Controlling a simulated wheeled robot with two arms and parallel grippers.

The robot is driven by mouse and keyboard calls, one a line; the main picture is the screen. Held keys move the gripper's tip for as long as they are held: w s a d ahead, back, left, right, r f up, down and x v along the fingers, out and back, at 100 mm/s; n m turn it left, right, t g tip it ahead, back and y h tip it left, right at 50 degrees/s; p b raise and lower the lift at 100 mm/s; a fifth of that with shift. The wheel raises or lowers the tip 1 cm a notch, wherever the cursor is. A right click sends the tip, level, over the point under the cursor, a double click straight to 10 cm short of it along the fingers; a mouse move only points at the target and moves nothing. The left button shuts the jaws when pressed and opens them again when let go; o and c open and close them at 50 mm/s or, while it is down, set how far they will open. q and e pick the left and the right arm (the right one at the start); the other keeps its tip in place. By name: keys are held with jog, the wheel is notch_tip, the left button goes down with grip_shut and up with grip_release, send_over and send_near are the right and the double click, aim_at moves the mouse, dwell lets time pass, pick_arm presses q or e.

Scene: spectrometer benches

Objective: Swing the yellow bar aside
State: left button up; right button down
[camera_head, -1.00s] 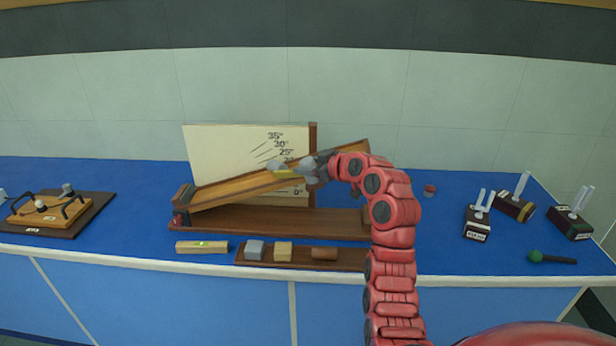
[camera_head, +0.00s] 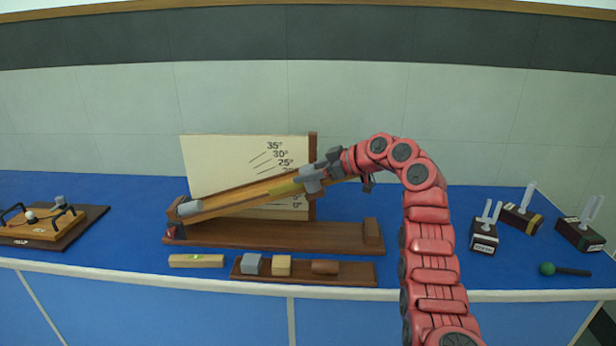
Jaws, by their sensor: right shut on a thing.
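The yellow bar (camera_head: 286,188) shows on the tilted wooden ramp (camera_head: 240,194), lying roughly along it. My right gripper (camera_head: 308,182) reaches in from the right and is shut on the bar's upper right end, hiding that part. A grey cylinder (camera_head: 190,207) rests at the ramp's low left end. My left gripper is not in view.
A pale angle board (camera_head: 225,155) stands behind the ramp on a brown base (camera_head: 270,236). In front are a spirit level (camera_head: 196,261) and a tray (camera_head: 350,280) with several blocks. Small stands (camera_head: 484,238) and a green-headed tool (camera_head: 547,269) are at right.

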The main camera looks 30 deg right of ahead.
dwell(0.5)
jog(key=shift+c, duration=1.4)
grip_release()
jog(key=shift+w+f, duration=0.1)
jog(key=b+v, duration=0.2)
jog(key=v, duration=1.5)
jog(key=shift+d, duration=0.25)
jog(key=shift+c, duration=0.4)
